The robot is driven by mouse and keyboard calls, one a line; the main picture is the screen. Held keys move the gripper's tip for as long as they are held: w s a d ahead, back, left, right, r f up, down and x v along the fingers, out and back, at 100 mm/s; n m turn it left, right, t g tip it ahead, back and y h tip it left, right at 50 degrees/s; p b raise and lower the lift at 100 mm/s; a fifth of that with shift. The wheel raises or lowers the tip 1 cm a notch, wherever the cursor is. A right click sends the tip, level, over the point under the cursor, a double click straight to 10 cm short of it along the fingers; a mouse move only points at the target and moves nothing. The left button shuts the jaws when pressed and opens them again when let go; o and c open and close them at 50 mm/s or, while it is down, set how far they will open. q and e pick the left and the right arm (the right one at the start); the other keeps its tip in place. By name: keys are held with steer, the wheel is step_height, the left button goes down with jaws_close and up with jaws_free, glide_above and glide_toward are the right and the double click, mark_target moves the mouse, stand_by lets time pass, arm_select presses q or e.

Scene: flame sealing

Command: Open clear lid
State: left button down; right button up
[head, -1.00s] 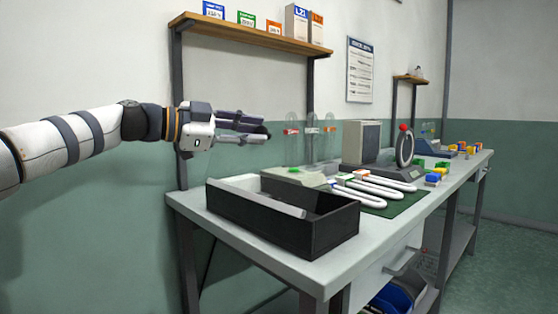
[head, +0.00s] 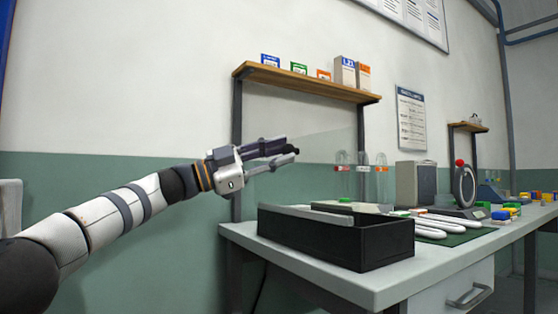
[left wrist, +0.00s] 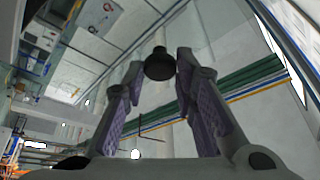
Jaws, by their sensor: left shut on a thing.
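My left gripper (head: 290,151) is raised above the left end of the bench. In the left wrist view its fingers (left wrist: 158,80) are closed around a small black knob (left wrist: 159,63). The clear lid (head: 330,160) shows in the head view only as a faint see-through pane, tilted up above the black box (head: 335,240), at the gripper's fingertips. Its edges are hard to make out. The box's top is open, with a pale strip (head: 312,215) along its near left side. My right gripper is not in view.
The grey bench (head: 440,262) runs off to the right. A wooden shelf (head: 300,82) hangs above the gripper.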

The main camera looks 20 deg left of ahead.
arm_select(q)
steer(key=shift+r, duration=0.1)
steer(key=c, duration=1.3)
jaws_free()
steer(key=shift+d, duration=0.1)
steer(key=v, duration=0.7)
steer(key=shift+s, duration=0.15)
